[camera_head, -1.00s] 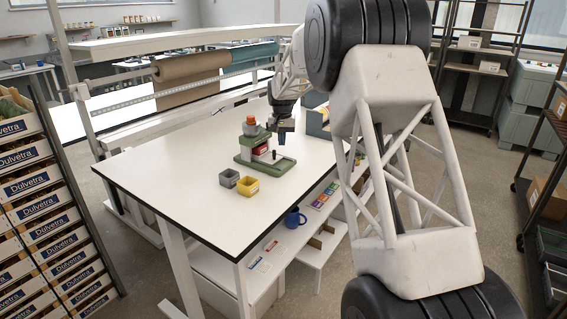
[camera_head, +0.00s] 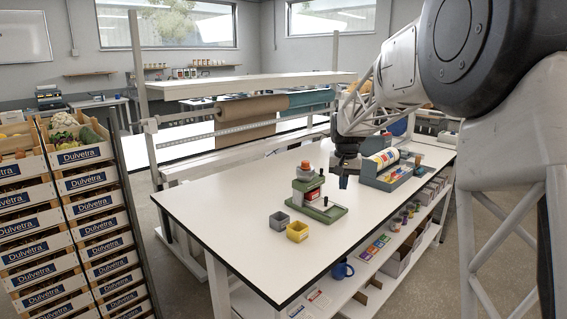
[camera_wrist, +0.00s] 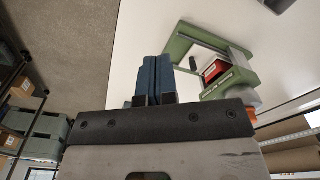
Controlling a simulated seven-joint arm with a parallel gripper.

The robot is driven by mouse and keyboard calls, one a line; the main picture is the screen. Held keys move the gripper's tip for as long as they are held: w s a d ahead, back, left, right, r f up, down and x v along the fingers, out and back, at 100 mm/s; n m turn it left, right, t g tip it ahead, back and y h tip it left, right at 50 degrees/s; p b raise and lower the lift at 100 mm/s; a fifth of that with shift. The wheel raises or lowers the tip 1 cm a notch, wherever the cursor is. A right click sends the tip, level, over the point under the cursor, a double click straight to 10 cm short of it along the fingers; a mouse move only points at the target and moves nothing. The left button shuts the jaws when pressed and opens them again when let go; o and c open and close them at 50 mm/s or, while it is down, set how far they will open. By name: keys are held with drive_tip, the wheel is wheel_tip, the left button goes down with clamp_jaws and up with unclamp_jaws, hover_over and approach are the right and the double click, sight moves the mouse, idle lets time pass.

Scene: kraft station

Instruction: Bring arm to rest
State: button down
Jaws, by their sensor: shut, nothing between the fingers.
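My arm (camera_head: 385,95) reaches in from the right of the head view. My gripper (camera_head: 343,182) points down above the white table (camera_head: 225,205), to the right of the green stand and apart from it. In the wrist view its blue fingers (camera_wrist: 154,78) lie side by side, shut with nothing between them. The green stand (camera_head: 322,212) has an orange-topped part and a red block on it; it also shows at upper right in the wrist view (camera_wrist: 232,82).
A blue mug (camera_head: 342,270) is on the lower shelf. Crates (camera_head: 85,180) stack at left. The table's left half is clear.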

drive_tip(key=s+r+n+t, duration=0.1)
drive_tip(key=s+r, duration=0.2)
drive_tip(key=s, duration=1.1)
drive_tip(key=s+r, duration=0.2)
drive_tip(key=s, duration=1.1)
drive_tip(key=s+f, duration=0.3)
drive_tip(key=s, duration=0.9)
drive_tip(key=s+f+n+t, duration=0.1)
drive_tip(key=s+f, duration=0.3)
drive_tip(key=s, duration=0.9)
drive_tip(key=shift+a, duration=0.25)
